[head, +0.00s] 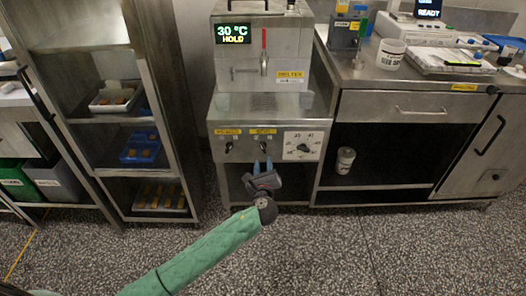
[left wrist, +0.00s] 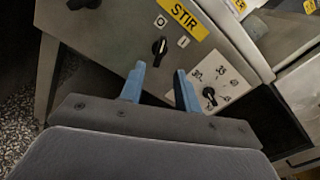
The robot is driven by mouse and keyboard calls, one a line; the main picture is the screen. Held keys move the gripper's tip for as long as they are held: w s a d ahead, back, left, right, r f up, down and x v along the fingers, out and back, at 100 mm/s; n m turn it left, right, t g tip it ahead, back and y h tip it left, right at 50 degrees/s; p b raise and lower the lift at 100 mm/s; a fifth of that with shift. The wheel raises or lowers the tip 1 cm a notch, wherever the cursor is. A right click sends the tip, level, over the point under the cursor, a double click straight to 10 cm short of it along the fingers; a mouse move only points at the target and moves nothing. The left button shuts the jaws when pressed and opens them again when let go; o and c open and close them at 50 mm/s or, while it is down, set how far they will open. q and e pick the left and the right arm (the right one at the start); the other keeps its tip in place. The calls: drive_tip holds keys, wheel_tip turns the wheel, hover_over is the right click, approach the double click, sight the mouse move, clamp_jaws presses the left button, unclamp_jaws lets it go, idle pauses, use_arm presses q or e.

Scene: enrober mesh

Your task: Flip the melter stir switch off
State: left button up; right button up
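The melter (head: 262,60) is a steel machine with a yellow label and a display reading 30 °C HOLD. The stir switch (left wrist: 160,46) is a black knob under the yellow STIR label (left wrist: 185,16), between an O mark and an I mark. In the left wrist view the fingertips (left wrist: 160,73) are apart and not around the knob. My right gripper is out of view.
A second black knob (head: 229,147) sits left of the stir switch, and a numbered dial (head: 303,146) sits to its right. A steel rack with trays (head: 140,150) stands at left, a steel bench (head: 405,105) at right. The floor in front is clear.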

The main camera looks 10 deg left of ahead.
sight(263, 149)
use_arm(q)
drive_tip(key=shift+m, duration=0.4)
drive_tip(key=shift+x, duration=3.9)
drive_tip(key=shift+c, duration=0.2)
